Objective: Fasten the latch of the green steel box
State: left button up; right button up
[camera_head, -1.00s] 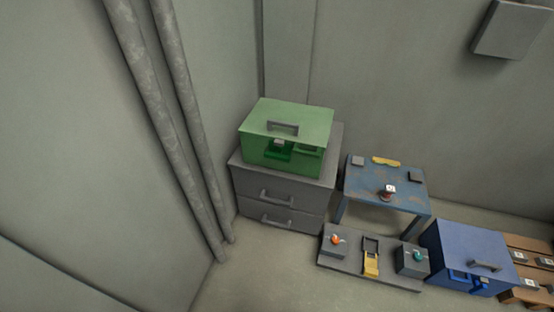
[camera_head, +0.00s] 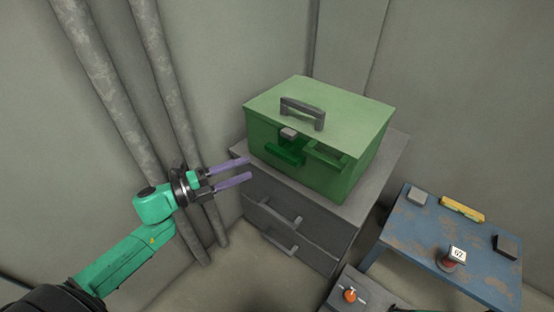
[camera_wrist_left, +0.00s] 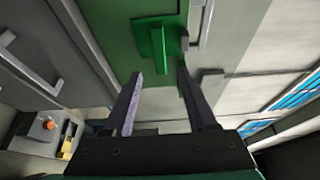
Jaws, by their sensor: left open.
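The green steel box (camera_head: 318,135) stands on a grey drawer cabinet, with its lid down and a grey handle (camera_head: 302,112) on top. On its front are a small grey latch piece (camera_head: 289,133) at the lid edge and a darker green latch part (camera_head: 284,152) just below. My left gripper (camera_head: 249,169) is open and empty, in front of the box and left of the latch, apart from it. In the left wrist view the latch part (camera_wrist_left: 157,43) shows beyond and between the open fingers (camera_wrist_left: 160,80). My right gripper is not in view.
The grey cabinet (camera_head: 338,235) has drawer handles on its front. Two pipes (camera_head: 175,110) run down the wall behind my left arm.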

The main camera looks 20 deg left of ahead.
aim_at(278, 156)
pick_arm(q)
jog(key=x, duration=1)
jog(key=shift+f+b, duration=0.1)
jog(key=shift+b, duration=0.3)
grip_shut()
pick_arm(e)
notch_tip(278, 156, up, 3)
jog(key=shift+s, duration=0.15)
